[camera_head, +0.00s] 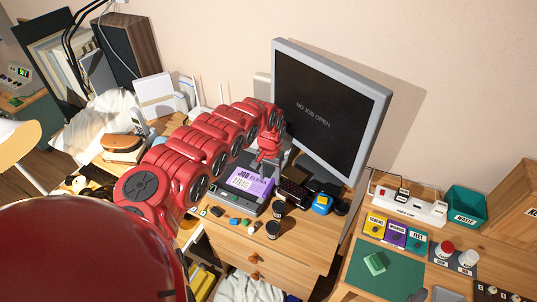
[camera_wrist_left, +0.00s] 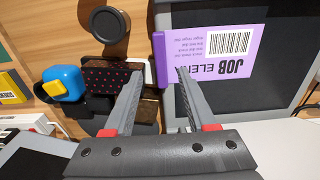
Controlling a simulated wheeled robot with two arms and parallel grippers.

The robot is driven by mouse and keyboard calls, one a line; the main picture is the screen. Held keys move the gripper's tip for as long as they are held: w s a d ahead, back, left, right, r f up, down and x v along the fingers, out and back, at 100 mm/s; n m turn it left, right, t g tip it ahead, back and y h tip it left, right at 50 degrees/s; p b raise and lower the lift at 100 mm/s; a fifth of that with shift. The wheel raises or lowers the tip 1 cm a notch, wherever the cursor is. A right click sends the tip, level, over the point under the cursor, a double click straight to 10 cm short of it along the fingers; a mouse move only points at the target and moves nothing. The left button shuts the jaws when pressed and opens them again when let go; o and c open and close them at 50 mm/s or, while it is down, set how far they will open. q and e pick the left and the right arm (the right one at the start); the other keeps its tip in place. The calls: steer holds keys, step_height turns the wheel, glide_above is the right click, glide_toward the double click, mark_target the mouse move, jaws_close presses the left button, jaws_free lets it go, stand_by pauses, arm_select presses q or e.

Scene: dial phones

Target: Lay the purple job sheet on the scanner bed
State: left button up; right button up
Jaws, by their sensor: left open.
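The purple job sheet (camera_head: 249,182), printed with "JOB ELE" and a barcode, lies on the dark bed of the grey scanner (camera_head: 223,198) below the monitor. In the left wrist view the sheet (camera_wrist_left: 215,48) is at the top right over the dark scanner bed (camera_wrist_left: 245,105), with a darker purple strip along its left edge. My left gripper (camera_head: 270,163) is just above the scanner's far side. In the wrist view its fingers (camera_wrist_left: 157,88) are apart with nothing held, one tip close to the sheet's edge. Whether it touches cannot be told. My right gripper is not in view.
The monitor (camera_head: 325,105) behind reads "NO JOB OPEN". A dark dotted box (camera_head: 292,192), a blue and yellow item (camera_head: 322,204) and dark jars (camera_head: 273,229) stand right of the scanner. Small items line its front. A green mat (camera_head: 385,278) lies at lower right.

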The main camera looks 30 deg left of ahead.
arm_select(q)
step_height(320, 180, up, 13)
steer(key=b, duration=0.1)
steer(key=shift+a+b, duration=0.25)
steer(key=shift+b, duration=0.1)
steer(key=shift+s+f, duration=0.15)
